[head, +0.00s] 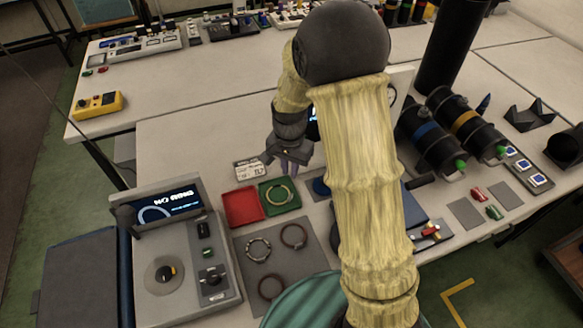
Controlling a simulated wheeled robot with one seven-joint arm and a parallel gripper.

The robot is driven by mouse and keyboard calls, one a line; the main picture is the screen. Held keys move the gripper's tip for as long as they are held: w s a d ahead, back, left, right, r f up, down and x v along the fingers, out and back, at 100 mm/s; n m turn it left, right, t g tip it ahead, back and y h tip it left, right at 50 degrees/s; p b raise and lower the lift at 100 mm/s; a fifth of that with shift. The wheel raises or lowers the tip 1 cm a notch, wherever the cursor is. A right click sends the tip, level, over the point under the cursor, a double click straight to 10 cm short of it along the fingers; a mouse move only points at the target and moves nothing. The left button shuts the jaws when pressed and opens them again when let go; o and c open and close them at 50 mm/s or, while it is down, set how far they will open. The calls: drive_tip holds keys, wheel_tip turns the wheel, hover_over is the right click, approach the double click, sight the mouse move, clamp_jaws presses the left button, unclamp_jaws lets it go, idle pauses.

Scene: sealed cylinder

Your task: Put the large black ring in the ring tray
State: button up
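Several rings show in the head view. On a grey mat (242,245) lie a pale metallic ring (247,249), a dark reddish-brown ring (283,241) and a dark ring (261,292) near the front. I cannot tell for sure which is the large black one. A green tray (294,205) behind the mat has a tan ring (269,196) in it. A red tray (243,207) beside it on the left looks empty. No label marks the ring tray. My gripper (291,166) hangs above and behind the green tray, apart from the rings. Its finger gap is too small to judge.
A grey console (182,285) with a lit screen stands left of the mat. A small white card (249,169) lies behind the trays. Black cylinders with blue (426,134) and orange (465,120) bands lie at the right.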

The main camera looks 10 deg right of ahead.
drive_tip(key=s+d+r+n+t, duration=0.1)
drive_tip(key=s+d+r+n, duration=0.2)
drive_tip(key=s, duration=0.4)
drive_tip(key=s+d+r+n+t, duration=0.1)
drive_tip(key=s+d+r+n, duration=0.2)
drive_tip(key=s, duration=0.4)
drive_tip(key=shift+s+d+r+n+t, duration=0.15)
drive_tip(key=shift+d+r+n+t, duration=0.2)
drive_tip(key=shift+d+r, duration=0.35)
drive_tip(key=shift+a+r, duration=0.1)
